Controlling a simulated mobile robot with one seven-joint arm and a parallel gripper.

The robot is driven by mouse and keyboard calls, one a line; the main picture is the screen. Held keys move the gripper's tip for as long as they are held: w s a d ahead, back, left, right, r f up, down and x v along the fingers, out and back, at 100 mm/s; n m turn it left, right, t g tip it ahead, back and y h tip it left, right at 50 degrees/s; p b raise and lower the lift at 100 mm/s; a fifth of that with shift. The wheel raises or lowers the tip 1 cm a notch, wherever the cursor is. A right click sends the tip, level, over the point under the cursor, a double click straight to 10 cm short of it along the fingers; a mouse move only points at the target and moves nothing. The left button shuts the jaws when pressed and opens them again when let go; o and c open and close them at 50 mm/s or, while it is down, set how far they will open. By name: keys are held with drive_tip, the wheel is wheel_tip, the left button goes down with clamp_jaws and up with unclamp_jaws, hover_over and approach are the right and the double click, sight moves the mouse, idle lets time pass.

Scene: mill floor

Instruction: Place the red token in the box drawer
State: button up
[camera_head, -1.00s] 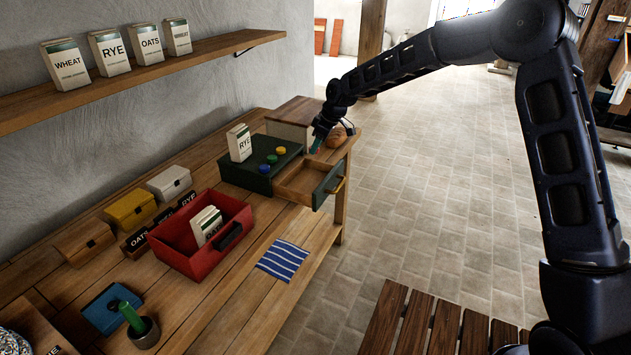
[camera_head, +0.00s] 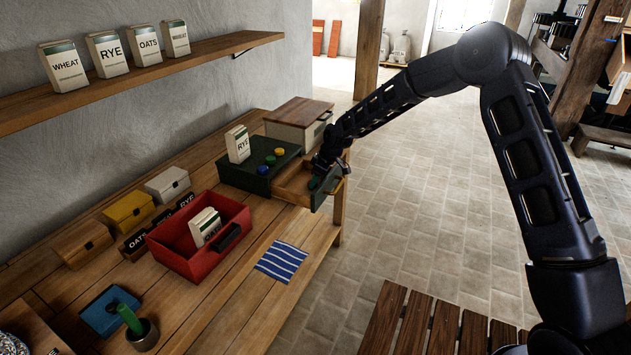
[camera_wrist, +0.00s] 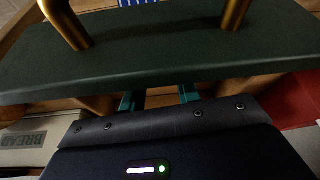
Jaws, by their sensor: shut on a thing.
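The dark green box (camera_head: 240,178) stands on the bench with its drawer (camera_head: 291,186) pulled open. My gripper (camera_head: 316,183) is at the drawer's front end. In the wrist view the dark green drawer front (camera_wrist: 150,52), with its brass handle (camera_wrist: 235,14), crosses the picture. My teal fingers (camera_wrist: 158,98) stand apart and pass behind it. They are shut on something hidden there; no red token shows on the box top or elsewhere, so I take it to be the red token. A yellow (camera_head: 279,152), a green (camera_head: 270,160) and a blue token (camera_head: 263,170) lie on the box top.
A RYE packet (camera_head: 238,145) stands on the box.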

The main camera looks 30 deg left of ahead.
drive_tip(key=shift+f, duration=0.25)
drive_tip(key=shift+f, duration=0.15)
drive_tip(key=o, duration=0.9)
drive_tip(key=shift+o, duration=0.2)
drive_tip(key=v, duration=1.2)
